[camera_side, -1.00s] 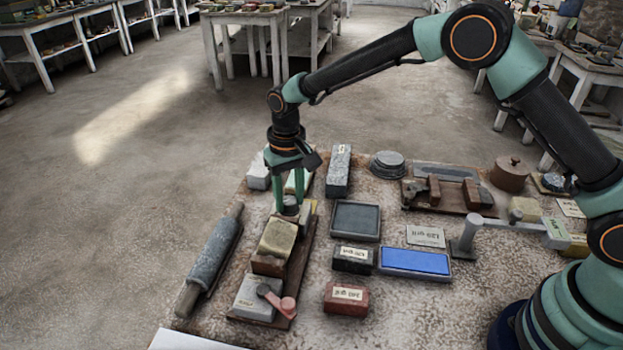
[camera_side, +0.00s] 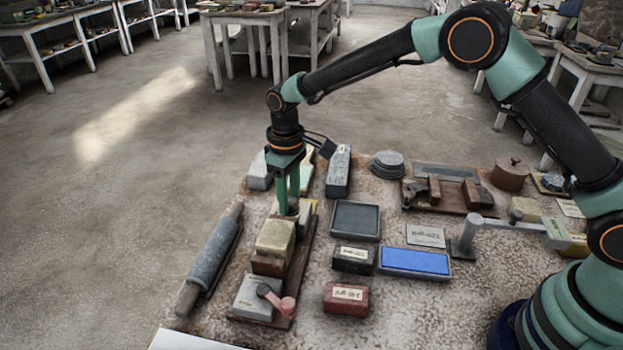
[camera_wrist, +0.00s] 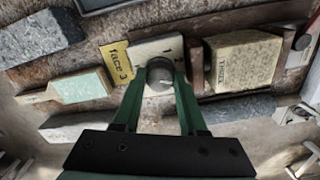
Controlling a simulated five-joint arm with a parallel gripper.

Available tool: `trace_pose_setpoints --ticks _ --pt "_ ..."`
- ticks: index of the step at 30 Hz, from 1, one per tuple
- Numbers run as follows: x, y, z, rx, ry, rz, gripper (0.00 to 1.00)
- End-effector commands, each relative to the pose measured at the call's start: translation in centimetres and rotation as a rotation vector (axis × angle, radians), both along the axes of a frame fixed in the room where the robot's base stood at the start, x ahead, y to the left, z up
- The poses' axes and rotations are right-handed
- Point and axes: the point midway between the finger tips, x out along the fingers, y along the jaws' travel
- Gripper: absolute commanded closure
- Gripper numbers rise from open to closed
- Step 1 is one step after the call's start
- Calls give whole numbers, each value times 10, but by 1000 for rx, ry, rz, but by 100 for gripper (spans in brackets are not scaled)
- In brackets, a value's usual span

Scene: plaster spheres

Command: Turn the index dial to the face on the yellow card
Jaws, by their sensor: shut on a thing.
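The index dial (camera_wrist: 159,80) is a round grey knob on a pale plate (camera_wrist: 160,47) with the numerals 1 and 2 showing in the wrist view. Other marks are hidden by my fingers. The yellow card (camera_wrist: 121,63) reads "face 3" and lies beside the plate's left end. My gripper (camera_wrist: 160,88) is shut on the dial, one green finger on each side of it. In the side view my gripper (camera_side: 289,208) points straight down and its fingers mostly hide the dial. I cannot tell which numeral the dial points to.
A tan stone block (camera_side: 276,237) sits on the same wooden board, close in front of my gripper. A grey roller (camera_side: 214,250) lies to the left. A grey tray (camera_side: 356,219) and a blue pad (camera_side: 415,262) lie to the right. A pale green-faced paddle (camera_wrist: 82,87) is near the card.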

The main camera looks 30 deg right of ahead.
Motion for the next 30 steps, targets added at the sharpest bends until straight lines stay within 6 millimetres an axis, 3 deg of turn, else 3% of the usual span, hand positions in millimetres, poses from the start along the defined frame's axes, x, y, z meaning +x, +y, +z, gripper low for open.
trace_pose_setpoints --ticks 11,12,14,25,30 --pt "1 -4 1 -1 2 -3 100" --pt "1 -4 1 -1 2 -3 51" --pt "1 -4 1 -1 2 -3 29" --pt "0 -1 0 0 0 -9 29" --pt "0 -1 0 1 -2 -96 29"
